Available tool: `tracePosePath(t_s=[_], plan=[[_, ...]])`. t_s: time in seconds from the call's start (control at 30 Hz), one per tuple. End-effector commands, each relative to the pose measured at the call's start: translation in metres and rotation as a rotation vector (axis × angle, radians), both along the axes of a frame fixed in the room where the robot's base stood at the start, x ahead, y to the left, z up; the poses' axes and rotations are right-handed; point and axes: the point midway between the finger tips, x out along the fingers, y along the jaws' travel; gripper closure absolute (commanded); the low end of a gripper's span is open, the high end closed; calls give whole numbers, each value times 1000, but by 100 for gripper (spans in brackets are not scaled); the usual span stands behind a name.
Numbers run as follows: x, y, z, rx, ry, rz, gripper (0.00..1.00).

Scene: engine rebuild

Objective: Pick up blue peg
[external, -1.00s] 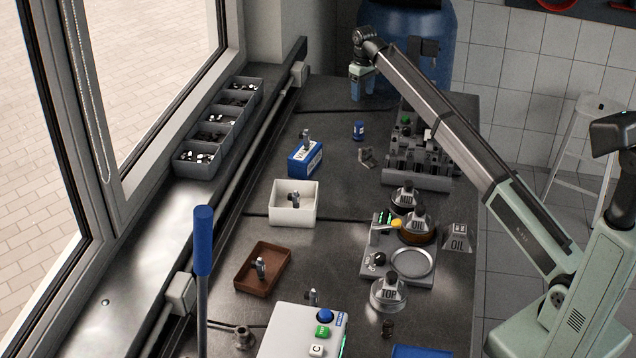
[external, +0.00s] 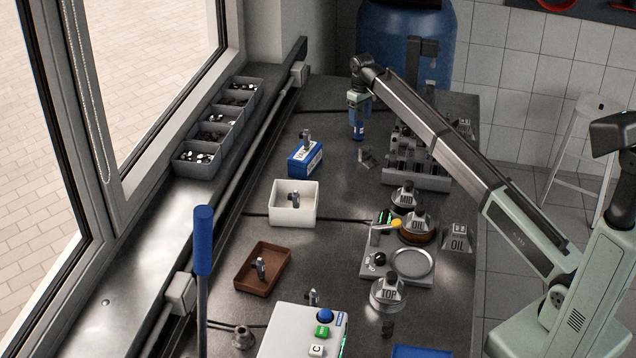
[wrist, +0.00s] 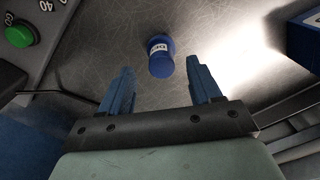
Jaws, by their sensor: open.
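The blue peg (wrist: 160,64) is a short blue cylinder with a white label, standing on the grey metal bench in the wrist view, just beyond and between my fingertips. In the external view the peg (external: 358,133) shows right below my gripper, partly hidden by it. My gripper (wrist: 160,84) has two blue fingers spread apart with nothing between them. In the external view my gripper (external: 358,112) points down over the peg. I cannot tell whether the fingers reach around its top.
A blue box (external: 305,160) stands to the left of the peg. A white tray (external: 293,216) sits nearer the camera.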

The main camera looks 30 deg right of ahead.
Motion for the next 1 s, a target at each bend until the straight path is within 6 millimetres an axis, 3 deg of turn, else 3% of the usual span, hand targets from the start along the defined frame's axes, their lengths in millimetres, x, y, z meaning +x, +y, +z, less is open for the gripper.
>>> tracePosePath(t_s=[0.23, 0.53, 1.0], plan=[[1, 3, -32, 0, 1, 0, 37], [1, 3, -36, 0, -1, 0, 38], [1, 3, -36, 0, -1, 1, 83]])
